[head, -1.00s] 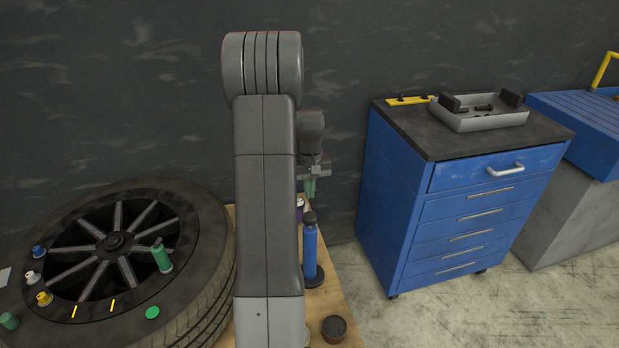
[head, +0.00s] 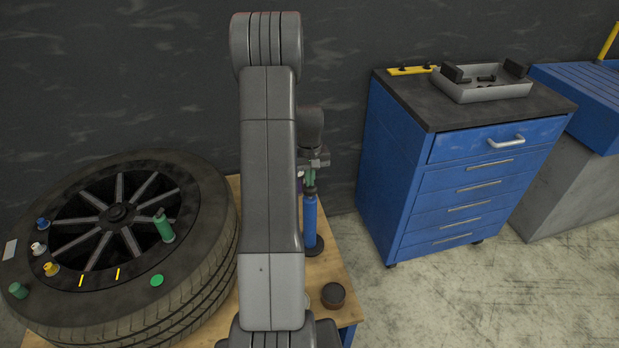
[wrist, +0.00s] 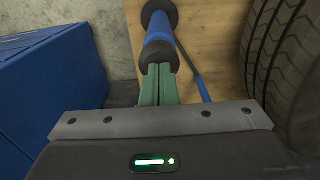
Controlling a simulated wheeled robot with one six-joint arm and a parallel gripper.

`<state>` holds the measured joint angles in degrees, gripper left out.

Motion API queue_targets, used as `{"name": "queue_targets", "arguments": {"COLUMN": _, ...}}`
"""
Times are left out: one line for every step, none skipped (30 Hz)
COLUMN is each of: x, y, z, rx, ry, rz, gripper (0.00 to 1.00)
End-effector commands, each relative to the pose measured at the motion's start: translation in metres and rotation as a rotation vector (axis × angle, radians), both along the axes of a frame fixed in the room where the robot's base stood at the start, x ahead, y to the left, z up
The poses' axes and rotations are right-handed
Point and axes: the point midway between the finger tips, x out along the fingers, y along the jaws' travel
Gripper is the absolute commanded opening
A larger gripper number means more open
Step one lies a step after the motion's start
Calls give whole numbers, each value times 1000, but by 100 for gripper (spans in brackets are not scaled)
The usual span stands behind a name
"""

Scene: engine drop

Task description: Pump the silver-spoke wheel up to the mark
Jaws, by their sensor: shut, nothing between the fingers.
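The silver-spoke wheel (head: 205,275) lies flat on the wooden bench at the left of the head view. Two yellow marks (head: 99,277) are on its face. A blue pump (head: 310,222) with a black top stands upright beside the wheel; it also shows in the wrist view (wrist: 160,30). My gripper (head: 310,180) is right above the pump's top, its green fingers (wrist: 158,80) together and empty. The fingertips meet the black top in the wrist view; I cannot tell if they touch it. My arm hides part of the bench.
On the wheel are a green cylinder (head: 164,226), a green disc (head: 157,281) and several coloured caps (head: 51,269). A dark round tin (head: 333,295) sits on the bench (head: 338,268). A blue drawer cabinet (head: 465,190) with a grey tray (head: 482,88) stands to the right.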

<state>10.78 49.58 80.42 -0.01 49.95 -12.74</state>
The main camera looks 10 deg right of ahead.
Motion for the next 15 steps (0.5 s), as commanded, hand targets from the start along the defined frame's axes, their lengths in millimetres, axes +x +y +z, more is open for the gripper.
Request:
{"name": "queue_targets", "arguments": {"x": 0, "y": 0, "z": -9, "rx": 0, "ry": 2, "rz": 0, "gripper": 0}}
{"name": "queue_targets", "arguments": {"x": 0, "y": 0, "z": -13, "rx": 1, "ry": 2, "rz": 0, "gripper": 0}}
{"name": "queue_targets", "arguments": {"x": -1, "y": 0, "z": -18, "rx": 1, "ry": 2, "rz": 0, "gripper": 0}}
{"name": "queue_targets", "arguments": {"x": -1, "y": 0, "z": -22, "rx": 1, "ry": 3, "rz": 0, "gripper": 0}}
{"name": "queue_targets", "arguments": {"x": -1, "y": 0, "z": -26, "rx": 1, "ry": 3, "rz": 0, "gripper": 0}}
{"name": "queue_targets", "arguments": {"x": -1, "y": 0, "z": -30, "rx": 1, "ry": 3, "rz": 0, "gripper": 0}}
{"name": "queue_targets", "arguments": {"x": -1, "y": 0, "z": -32, "rx": 1, "ry": 3, "rz": 0, "gripper": 0}}
{"name": "queue_targets", "arguments": {"x": -1, "y": 0, "z": -33, "rx": 1, "ry": 2, "rz": 0, "gripper": 0}}
{"name": "queue_targets", "arguments": {"x": 0, "y": 0, "z": -34, "rx": 1, "ry": 2, "rz": 0, "gripper": 0}}
{"name": "queue_targets", "arguments": {"x": -1, "y": 0, "z": -34, "rx": 1, "ry": 2, "rz": 0, "gripper": 0}}
{"name": "queue_targets", "arguments": {"x": -1, "y": 0, "z": -34, "rx": 1, "ry": 2, "rz": 0, "gripper": 0}}
{"name": "queue_targets", "arguments": {"x": -1, "y": 0, "z": -33, "rx": 1, "ry": 3, "rz": 0, "gripper": 0}}
{"name": "queue_targets", "arguments": {"x": -1, "y": 0, "z": -33, "rx": 1, "ry": 4, "rz": 0, "gripper": 0}}
{"name": "queue_targets", "arguments": {"x": -1, "y": 0, "z": -34, "rx": 1, "ry": 4, "rz": 0, "gripper": 0}}
{"name": "queue_targets", "arguments": {"x": -1, "y": 0, "z": -34, "rx": 2, "ry": 4, "rz": 0, "gripper": 0}}
